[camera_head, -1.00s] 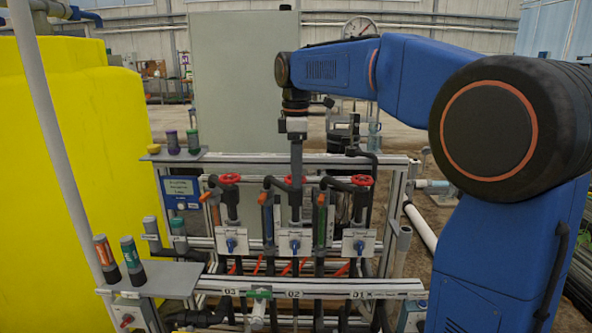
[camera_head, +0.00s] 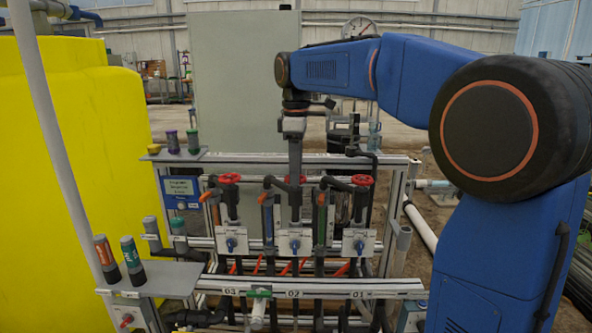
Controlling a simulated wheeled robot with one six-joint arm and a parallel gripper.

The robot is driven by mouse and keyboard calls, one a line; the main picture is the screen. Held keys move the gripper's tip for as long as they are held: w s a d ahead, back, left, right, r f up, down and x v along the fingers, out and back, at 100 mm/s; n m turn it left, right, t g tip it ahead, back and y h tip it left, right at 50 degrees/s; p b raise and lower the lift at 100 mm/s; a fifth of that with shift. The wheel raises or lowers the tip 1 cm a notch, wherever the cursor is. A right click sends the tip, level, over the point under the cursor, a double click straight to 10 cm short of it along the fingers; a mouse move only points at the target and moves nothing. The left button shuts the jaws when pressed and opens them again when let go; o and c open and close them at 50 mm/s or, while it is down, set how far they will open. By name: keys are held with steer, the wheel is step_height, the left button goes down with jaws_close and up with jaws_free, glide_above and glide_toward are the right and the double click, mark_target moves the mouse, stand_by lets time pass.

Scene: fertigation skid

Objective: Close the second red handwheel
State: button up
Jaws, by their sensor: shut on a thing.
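Three red handwheels stand in a row on the skid. The left one (camera_head: 229,178) is above the 03 label and the right one (camera_head: 362,180) is above 01. The middle handwheel (camera_head: 303,179), above the 02 label (camera_head: 294,293), is mostly hidden; bits of its red rim show on both sides of my gripper. My gripper (camera_head: 295,182) points straight down from above and is shut on this middle handwheel. Its fingertips are too small to make out clearly.
Grey rails (camera_head: 330,160) frame the valves, with orange-handled levers and white plates with blue knobs (camera_head: 295,245) close around. Capped bottles (camera_head: 131,260) stand on shelves at left. A yellow tank (camera_head: 75,140) fills the far left.

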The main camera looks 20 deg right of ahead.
steer(key=m, duration=1)
steer(key=shift+m, duration=0.4)
steer(key=shift+a+m, duration=0.1)
steer(key=shift+m, duration=1.7)
steer(key=o, duration=1)
steer(key=shift+o, duration=0.2)
steer(key=shift+r, duration=0.1)
step_height(320, 180, up, 17)
steer(key=shift+s+r, duration=0.1)
